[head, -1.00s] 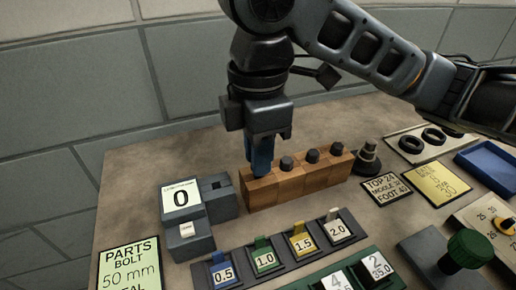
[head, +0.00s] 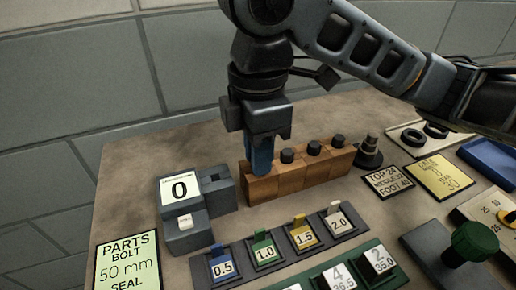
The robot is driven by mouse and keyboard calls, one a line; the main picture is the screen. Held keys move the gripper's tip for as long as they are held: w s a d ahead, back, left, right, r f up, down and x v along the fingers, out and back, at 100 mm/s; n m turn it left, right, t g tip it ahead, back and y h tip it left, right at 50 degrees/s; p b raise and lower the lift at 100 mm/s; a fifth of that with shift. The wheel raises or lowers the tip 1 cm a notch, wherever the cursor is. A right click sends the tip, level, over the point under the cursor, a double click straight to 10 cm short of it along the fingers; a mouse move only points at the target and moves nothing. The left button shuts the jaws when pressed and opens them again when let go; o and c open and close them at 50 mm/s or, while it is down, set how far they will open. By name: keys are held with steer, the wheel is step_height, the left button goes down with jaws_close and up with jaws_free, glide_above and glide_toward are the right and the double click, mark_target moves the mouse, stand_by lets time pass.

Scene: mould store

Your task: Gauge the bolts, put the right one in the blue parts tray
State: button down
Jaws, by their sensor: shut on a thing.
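A wooden block rack (head: 292,183) holds a row of dark-headed bolts, with three heads (head: 313,148) showing to the right of my gripper. My gripper (head: 262,168) points down at the rack's left end, its blue fingers shut on a bolt there. The fingers hide that bolt, and I cannot tell whether it is still seated. The grey gauge (head: 183,222) stands left of the rack, and its display reads 0. The blue parts tray (head: 488,160) lies at the right edge, partly cut off. The parts card (head: 127,262) at front left reads bolt 50 mm.
Coloured weight-like tabs marked 0.5 to 2.0 sit in a dark holder (head: 283,254) in front of the rack. A dark stepped cone (head: 369,152), label cards (head: 440,177), black rings (head: 412,139) and a green knob (head: 474,241) stand to the right. Bare table lies behind the gauge.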

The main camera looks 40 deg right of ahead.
steer(key=c, duration=0.5)
jaws_free()
steer(key=shift+r, duration=0.1)
steer(key=shift+r+p, duration=3.7)
steer(key=shift+p, duration=0.1)
